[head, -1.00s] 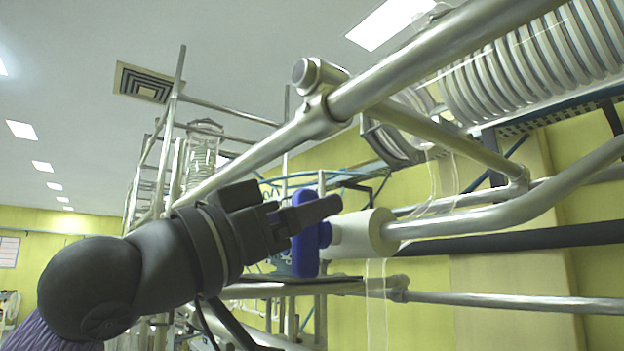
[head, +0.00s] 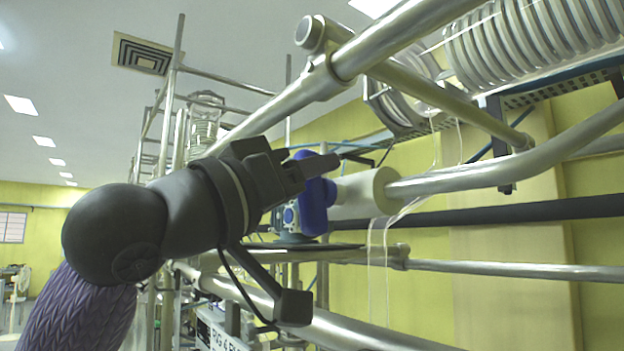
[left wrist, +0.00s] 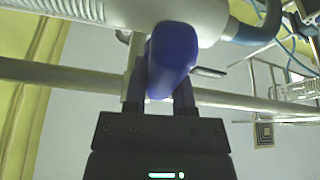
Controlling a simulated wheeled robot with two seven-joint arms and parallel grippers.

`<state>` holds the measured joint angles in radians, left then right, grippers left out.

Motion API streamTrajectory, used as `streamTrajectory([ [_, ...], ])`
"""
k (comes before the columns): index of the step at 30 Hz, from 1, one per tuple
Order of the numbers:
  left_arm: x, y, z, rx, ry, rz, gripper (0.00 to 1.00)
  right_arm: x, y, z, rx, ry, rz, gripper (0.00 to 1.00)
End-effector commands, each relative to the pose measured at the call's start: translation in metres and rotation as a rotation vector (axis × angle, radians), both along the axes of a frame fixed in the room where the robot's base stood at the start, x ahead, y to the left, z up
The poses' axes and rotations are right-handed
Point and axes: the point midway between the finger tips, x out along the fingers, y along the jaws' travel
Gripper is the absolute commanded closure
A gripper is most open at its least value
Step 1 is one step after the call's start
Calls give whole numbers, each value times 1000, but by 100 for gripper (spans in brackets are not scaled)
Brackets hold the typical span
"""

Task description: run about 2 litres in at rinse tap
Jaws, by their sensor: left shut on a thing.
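The rinse tap appears to be the blue handle (head: 318,198) on a white, pale-sleeved fitting (head: 358,194) at the end of a metal pipe, in the middle of the head view. My left gripper (head: 312,170) is shut on the blue handle, its jaws across the handle's upper part. In the left wrist view the same handle (left wrist: 172,58) stands between the two fingers of my gripper (left wrist: 160,92), below the ribbed white fitting (left wrist: 175,14). The far side of the handle and the tap's inside are hidden. No liquid level is visible. My right gripper is not in view.
A thick metal pipe (head: 400,40) runs diagonally just above my left gripper. Thin clear tubing (head: 378,262) hangs right of the tap. A glass coil (head: 540,40) is at upper right. A horizontal rail (head: 500,268) crosses below. Scaffold poles stand behind at left.

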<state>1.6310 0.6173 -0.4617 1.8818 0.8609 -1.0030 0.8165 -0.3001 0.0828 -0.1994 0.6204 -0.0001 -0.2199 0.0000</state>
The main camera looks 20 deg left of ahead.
Motion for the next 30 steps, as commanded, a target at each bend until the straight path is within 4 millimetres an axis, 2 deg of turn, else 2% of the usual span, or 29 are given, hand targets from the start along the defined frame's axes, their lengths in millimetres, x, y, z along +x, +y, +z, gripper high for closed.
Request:
streamTrajectory([
  [1, -1, 0, -3, -52, 32, -3, 100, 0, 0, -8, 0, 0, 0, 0],
  [4, 1, 2, -2, -113, 82, -1, 100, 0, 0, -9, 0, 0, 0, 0],
  [11, 1, 3, 0, -117, 86, 1, 100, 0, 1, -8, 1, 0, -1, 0],
  [12, 1, 3, 0, -116, 85, 1, 63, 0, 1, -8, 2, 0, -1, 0],
  [16, 1, 3, 0, -116, 85, 1, 36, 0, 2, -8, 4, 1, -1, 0],
  [17, 1, 3, 0, -116, 85, 1, 32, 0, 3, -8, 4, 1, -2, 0],
  [26, -2, 5, -3, -115, 84, 1, 32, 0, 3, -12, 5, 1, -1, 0],
  [30, -26, 19, -19, -115, 80, 3, 32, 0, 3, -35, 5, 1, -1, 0],
])
